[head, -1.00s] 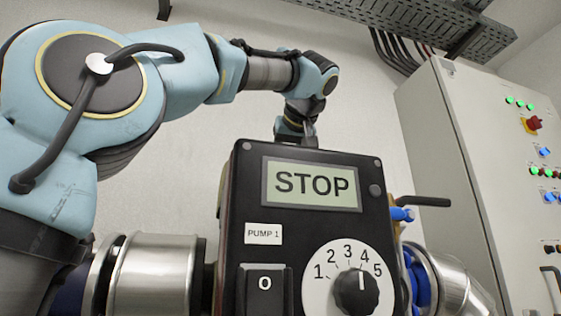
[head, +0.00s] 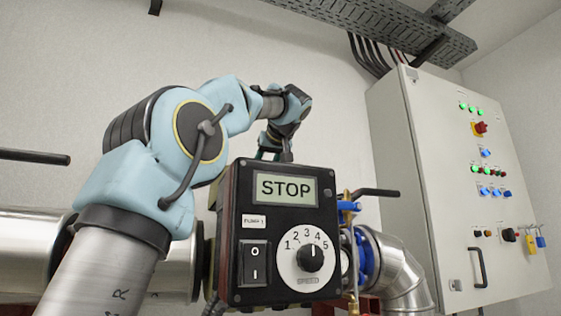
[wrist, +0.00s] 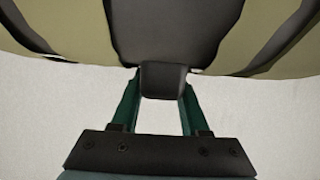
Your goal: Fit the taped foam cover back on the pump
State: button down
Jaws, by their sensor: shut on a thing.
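In the wrist view, my gripper (wrist: 162,92) has its two green fingers shut on a dark grey block or tab. This tab joins a curved khaki piece (wrist: 70,25) with dark bands, which looks like the taped foam cover and fills the top of the view. The black control box (head: 280,232) of the pump carries a "PUMP 1" label, a display reading STOP, a rocker switch and a numbered dial. The pump body behind it is mostly hidden.
Silver-clad pipes run left (head: 40,245) and right (head: 395,270) of the box. A blue valve (head: 348,207) with a dark lever is close to its right side. A grey electrical cabinet (head: 470,190) stands at the right. A cable tray (head: 405,28) hangs above.

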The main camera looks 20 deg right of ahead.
jog(key=shift+s+f, duration=0.1)
jog(key=shift+f, duration=0.05)
dwell(0.3)
jog(key=shift+s+d+f, duration=0.1)
jog(key=shift+d+f, duration=0.15)
jog(key=shift+f, duration=0.4)
jog(key=shift+a+f, duration=0.15)
jog(key=shift+f, duration=0.35)
jog(key=shift+a+f, duration=0.15)
jog(key=shift+f, duration=0.35)
jog(key=shift+f, duration=0.1)
